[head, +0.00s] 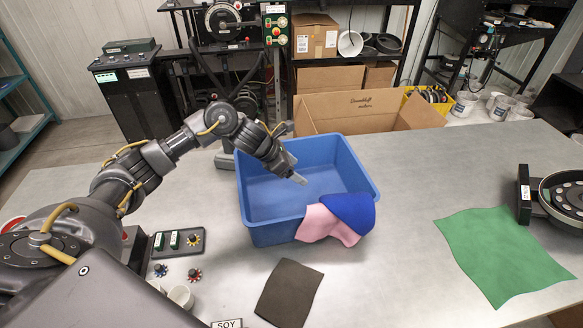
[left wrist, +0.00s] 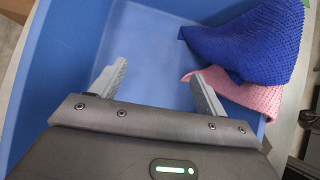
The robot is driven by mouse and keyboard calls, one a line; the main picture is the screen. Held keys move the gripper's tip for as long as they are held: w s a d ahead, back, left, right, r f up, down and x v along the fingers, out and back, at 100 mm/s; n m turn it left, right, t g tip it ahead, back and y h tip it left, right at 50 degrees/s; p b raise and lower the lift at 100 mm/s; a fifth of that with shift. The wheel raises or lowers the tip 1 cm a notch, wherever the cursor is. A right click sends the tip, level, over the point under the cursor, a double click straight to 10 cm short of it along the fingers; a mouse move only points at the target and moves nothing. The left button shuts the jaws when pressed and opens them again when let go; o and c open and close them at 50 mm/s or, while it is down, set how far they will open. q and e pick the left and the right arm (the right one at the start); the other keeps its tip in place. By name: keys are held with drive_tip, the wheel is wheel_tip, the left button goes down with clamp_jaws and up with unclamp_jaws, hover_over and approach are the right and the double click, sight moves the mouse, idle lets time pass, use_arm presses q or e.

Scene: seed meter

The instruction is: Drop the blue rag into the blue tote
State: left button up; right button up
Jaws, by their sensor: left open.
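The blue tote (head: 256,207) stands on the table in the head view, and its inside fills much of the left wrist view (left wrist: 145,50). The blue rag (head: 349,211) is draped over the tote's near right rim, lying on top of a pink rag (head: 325,226) that hangs over the same rim. Both show at the right in the left wrist view, the blue rag (left wrist: 247,45) above the pink rag (left wrist: 245,95). My left gripper (head: 299,179) is over the tote, open and empty, its fingers (left wrist: 155,88) apart, left of the rags. My right gripper is not in view.
A dark grey rag (head: 289,293) lies in front of the tote, and a green rag (head: 499,254) lies at the right. A round dark device (head: 560,197) stands at the right edge. A cardboard box (head: 365,110) is behind the tote. The table between tote and green rag is clear.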

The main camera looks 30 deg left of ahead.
use_arm(q)
drive_tip(key=shift+o, duration=1.1)
wheel_tip(320, 180, up, 6)
drive_tip(key=s+a+g+y+p, duration=0.1)
drive_tip(key=g+y+p, duration=0.2)
drive_tip(key=p, duration=0.5)
drive_tip(key=shift+s+a+p, duration=0.25)
drive_tip(key=shift+a+p, duration=0.05)
drive_tip(key=shift+p, duration=0.05)
drive_tip(key=b+v, duration=0.1)
drive_tip(key=v, duration=0.9)
drive_tip(key=shift+r, duration=0.35)
drive_tip(key=shift+s+a, duration=0.1)
